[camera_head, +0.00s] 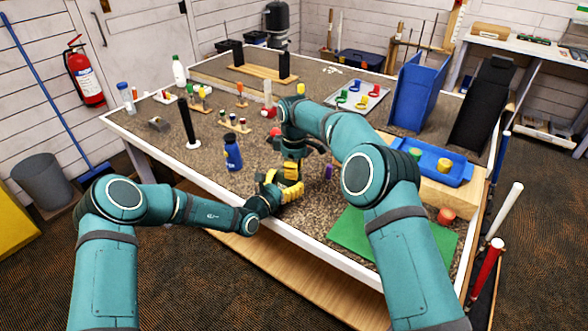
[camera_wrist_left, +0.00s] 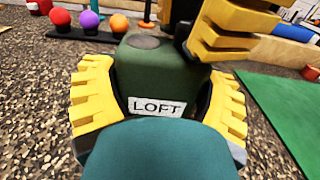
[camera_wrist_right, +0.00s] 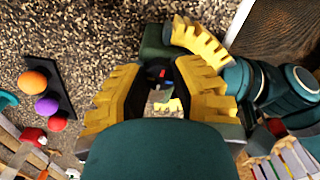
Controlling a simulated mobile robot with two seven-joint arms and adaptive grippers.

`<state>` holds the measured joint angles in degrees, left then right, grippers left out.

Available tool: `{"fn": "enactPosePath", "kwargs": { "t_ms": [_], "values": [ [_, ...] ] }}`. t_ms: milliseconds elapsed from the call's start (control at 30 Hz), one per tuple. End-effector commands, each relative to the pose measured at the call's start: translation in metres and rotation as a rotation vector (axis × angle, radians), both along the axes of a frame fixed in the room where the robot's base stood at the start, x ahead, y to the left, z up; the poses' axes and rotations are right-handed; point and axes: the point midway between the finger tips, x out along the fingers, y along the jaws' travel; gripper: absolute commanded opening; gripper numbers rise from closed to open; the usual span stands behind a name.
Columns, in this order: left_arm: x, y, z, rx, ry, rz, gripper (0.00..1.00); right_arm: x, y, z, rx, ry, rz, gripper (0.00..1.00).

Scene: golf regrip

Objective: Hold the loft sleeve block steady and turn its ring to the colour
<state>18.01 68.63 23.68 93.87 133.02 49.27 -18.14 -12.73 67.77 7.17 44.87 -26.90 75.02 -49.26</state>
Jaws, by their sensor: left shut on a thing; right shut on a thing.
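The loft sleeve block (camera_wrist_left: 160,60) is dark green with a white LOFT label. In the left wrist view it stands between the yellow fingers of my left gripper (camera_wrist_left: 160,88), which is shut on its sides. My right gripper (camera_wrist_right: 157,92) comes from above and is shut on a small dark part at the block's top, apparently the ring (camera_wrist_right: 155,74). In the head view both grippers meet near the table's front edge, and the block is largely hidden.
A blue bottle (camera_head: 233,152) stands left of the grippers. A green mat (camera_head: 350,236) lies to the right, by a blue tray (camera_head: 425,160) on a wooden block. A dark rack with red, purple and orange balls (camera_wrist_right: 62,90) is close by.

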Motion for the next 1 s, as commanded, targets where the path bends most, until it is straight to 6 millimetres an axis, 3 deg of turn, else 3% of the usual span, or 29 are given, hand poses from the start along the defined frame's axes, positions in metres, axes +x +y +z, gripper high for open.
{"fn": "enactPosePath", "kwargs": {
  "t_ms": [633,667,733,1000],
  "values": [
    [-0.0002,-0.0009,0.0007,-0.001,-0.002,-0.001,0.33,-0.0008,0.0006,-0.0017,0.000,0.003,0.049,0.00],
    [-0.0002,-0.0009,0.0007,-0.001,-0.002,-0.001,0.33,-0.0008,0.0006,-0.0018,0.000,0.003,0.049,0.37],
    [-0.0001,-0.0008,0.0007,-0.001,-0.002,-0.001,0.33,-0.0007,0.0005,-0.0016,0.000,0.003,0.049,0.60],
    [0.0001,-0.0004,0.0006,-0.001,-0.001,0.000,0.33,-0.0003,0.0002,-0.0006,0.000,0.001,0.048,0.60]
  ]
}}
